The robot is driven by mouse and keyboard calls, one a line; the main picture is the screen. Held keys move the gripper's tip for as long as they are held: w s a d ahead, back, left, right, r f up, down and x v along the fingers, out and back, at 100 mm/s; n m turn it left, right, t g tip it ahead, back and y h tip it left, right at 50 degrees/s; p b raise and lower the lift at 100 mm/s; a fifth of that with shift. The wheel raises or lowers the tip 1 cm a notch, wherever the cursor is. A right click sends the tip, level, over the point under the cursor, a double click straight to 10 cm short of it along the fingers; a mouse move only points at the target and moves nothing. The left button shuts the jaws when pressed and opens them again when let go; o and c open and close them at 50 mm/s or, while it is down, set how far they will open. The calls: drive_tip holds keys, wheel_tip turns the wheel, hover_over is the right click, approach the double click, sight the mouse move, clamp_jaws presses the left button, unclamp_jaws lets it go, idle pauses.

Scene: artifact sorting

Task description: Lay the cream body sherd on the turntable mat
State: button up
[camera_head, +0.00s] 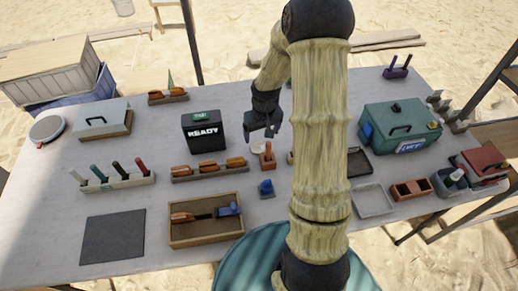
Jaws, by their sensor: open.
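My gripper (262,134) hangs over the middle of the table, fingers pointing down and apart, with nothing seen between them. A small pale cream piece (257,148), which looks like the cream body sherd, lies just below the fingertips in this view; its shape and the height gap are too small to tell. A round disc with a grey top and pale rim (47,128), which looks like the turntable with its mat, sits at the table's far left edge. Its top looks empty. My arm hides part of the table right of the gripper.
A black READY box (204,132) stands left of my gripper. A rack of orange-handled tools (210,170), a small orange-brown holder (267,157) and a wooden tray (206,239) are nearby. A dark flat square (112,238) lies front left. A green case (400,128) stands right.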

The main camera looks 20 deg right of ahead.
sight(259, 148)
drive_tip(key=shift+w+f, duration=0.15)
drive_tip(key=shift+f, duration=1)
drive_tip(key=shift+w+a+f, duration=0.1)
drive_tip(key=shift+w+f, duration=0.1)
drive_tip(key=shift+f, duration=1.1)
drive_tip(key=shift+w+a+f, duration=0.1)
drive_tip(key=shift+w+f, duration=0.1)
drive_tip(key=shift+f, duration=1.1)
drive_tip(key=c, duration=1.1)
drive_tip(key=shift+r, duration=0.15)
drive_tip(key=shift+c, duration=0.2)
